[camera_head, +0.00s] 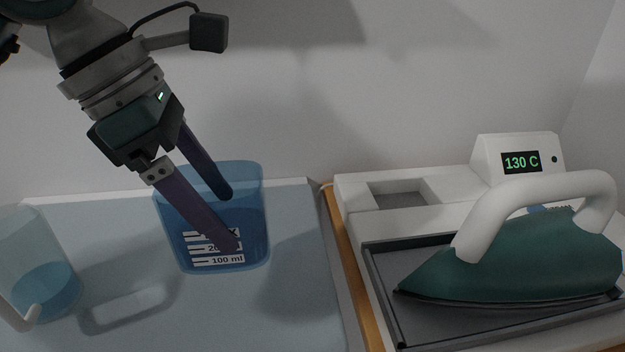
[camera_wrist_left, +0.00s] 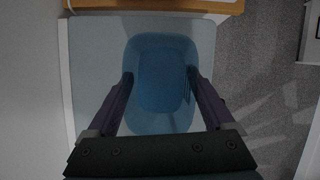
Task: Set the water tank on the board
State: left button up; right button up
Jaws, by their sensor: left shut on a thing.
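The water tank (camera_head: 252,185) is a translucent blue cup with white ml marks on its front. In the left wrist view the tank (camera_wrist_left: 160,75) shows from above, between the two fingers (camera_wrist_left: 158,85). The tank looks upright over the pale blue board (camera_head: 300,220). I cannot tell whether its base touches the board. The board also shows in the left wrist view (camera_wrist_left: 88,70). My right gripper is not in view.
A clear jug (camera_head: 35,250) with blue water stands at the left. At the right, a white steam station (camera_head: 485,215) with an empty recess (camera_head: 400,195) and a 130 C display carries a green iron (camera_head: 530,265) on a dark tray. A wooden edge (camera_head: 350,270) borders it.

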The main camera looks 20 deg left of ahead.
pick_arm(q)
jog(key=shift+f, duration=3.2)
jog(key=shift+f+b, duration=0.2)
jog(key=shift+b, duration=0.15)
jog(key=o, duration=1.4)
jog(key=shift+r, duration=0.1)
jog(key=v, duration=1.2)
jog(key=shift+r+p, duration=0.15)
jog(key=shift+p, duration=0.15)
